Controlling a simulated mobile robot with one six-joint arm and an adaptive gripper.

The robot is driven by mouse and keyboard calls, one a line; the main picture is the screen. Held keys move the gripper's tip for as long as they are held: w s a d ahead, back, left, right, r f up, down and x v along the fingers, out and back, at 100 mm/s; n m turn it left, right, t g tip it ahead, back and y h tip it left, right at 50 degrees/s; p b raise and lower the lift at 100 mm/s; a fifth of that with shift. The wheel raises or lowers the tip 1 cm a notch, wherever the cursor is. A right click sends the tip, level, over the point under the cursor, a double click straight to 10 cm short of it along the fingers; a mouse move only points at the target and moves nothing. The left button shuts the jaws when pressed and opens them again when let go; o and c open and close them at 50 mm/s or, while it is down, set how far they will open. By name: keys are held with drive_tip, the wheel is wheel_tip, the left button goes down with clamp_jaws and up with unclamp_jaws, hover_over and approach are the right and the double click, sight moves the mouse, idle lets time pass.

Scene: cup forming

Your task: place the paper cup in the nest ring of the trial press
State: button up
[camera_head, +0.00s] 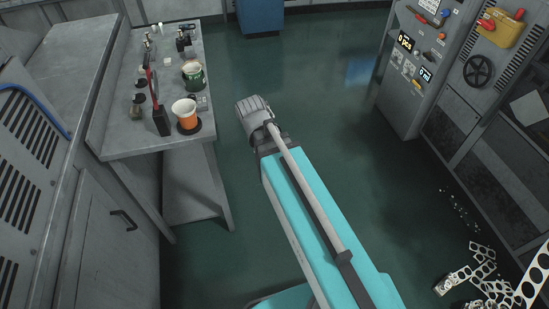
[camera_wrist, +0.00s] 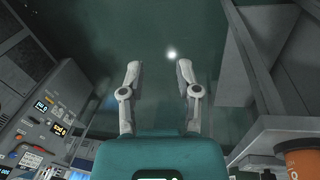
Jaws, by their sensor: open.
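Two cups stand on the grey bench in the head view. The nearer is an orange cup (camera_head: 187,117) with a white upper part, upright on a round black base (camera_head: 196,128). The farther is a green cup (camera_head: 194,79) with a pale rim. A black upright stand with a red lever (camera_head: 154,88) is beside the orange cup; I cannot tell whether it is the trial press. No nest ring is clearly made out. My gripper (camera_wrist: 158,68) is open and empty over the floor, apart from the bench. An orange object, likely the nearer cup, shows in the wrist view (camera_wrist: 302,163).
The bench (camera_head: 135,140) also carries several small dark tools. A grey control cabinet (camera_head: 405,75) with lit displays stands at the right. Punched metal scrap (camera_head: 480,275) lies on the floor at lower right.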

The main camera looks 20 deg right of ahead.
drive_tip(key=shift+s+d+f+n+y, duration=0.1)
drive_tip(key=shift+s+d+n+y, duration=0.45)
drive_tip(key=shift+s, duration=0.25)
drive_tip(key=shift+s+d+f+n+y, duration=0.1)
drive_tip(key=shift+s+d+n+y, duration=0.3)
drive_tip(key=shift+s+d, duration=0.3)
drive_tip(key=shift+s+a, duration=0.1)
